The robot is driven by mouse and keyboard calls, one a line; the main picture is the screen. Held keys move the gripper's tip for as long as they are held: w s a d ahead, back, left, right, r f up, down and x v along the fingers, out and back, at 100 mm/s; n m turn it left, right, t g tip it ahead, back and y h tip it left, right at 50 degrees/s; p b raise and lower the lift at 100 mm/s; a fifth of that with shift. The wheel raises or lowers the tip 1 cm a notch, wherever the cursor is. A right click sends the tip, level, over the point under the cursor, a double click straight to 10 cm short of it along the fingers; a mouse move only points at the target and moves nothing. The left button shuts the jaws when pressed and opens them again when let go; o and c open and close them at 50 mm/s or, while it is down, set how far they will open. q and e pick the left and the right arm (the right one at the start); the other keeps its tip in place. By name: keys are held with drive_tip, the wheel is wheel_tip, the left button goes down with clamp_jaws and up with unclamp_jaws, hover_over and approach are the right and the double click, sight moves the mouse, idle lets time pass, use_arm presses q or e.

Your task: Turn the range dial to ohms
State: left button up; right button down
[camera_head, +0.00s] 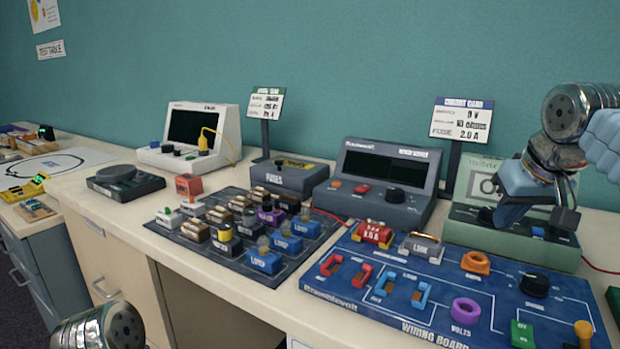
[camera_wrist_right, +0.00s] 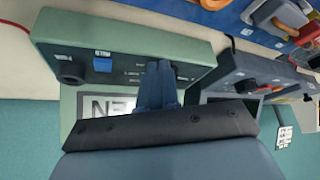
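My right gripper (camera_head: 515,213) reaches down in front of the green instrument (camera_head: 524,248) at the right of the bench. In the right wrist view its fingers (camera_wrist_right: 160,75) are close together against the sloping panel of the green instrument (camera_wrist_right: 200,47). They cover part of the panel, and I see nothing between them. A blue button (camera_wrist_right: 102,64) and a dark round part (camera_wrist_right: 70,72) show on that panel. The grey meter (camera_head: 425,205) to the left has a black dial (camera_head: 397,195). I cannot read any dial's setting. My left gripper is out of view.
The blue wiring board (camera_head: 400,320) lies in front of the green instrument. A dark mat (camera_head: 205,248) with several component blocks lies left of it. A fuse card stand (camera_head: 461,120) rises behind the meter. A red cable (camera_head: 600,270) runs right of the instrument.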

drive_tip(key=shift+s, duration=0.3)
drive_tip(key=shift+r, duration=0.1)
wheel_tip(320, 180, up, 6)
drive_tip(key=shift+f+p, duration=0.1)
drive_tip(key=shift+p, duration=0.4)
drive_tip(key=shift+s, duration=0.15)
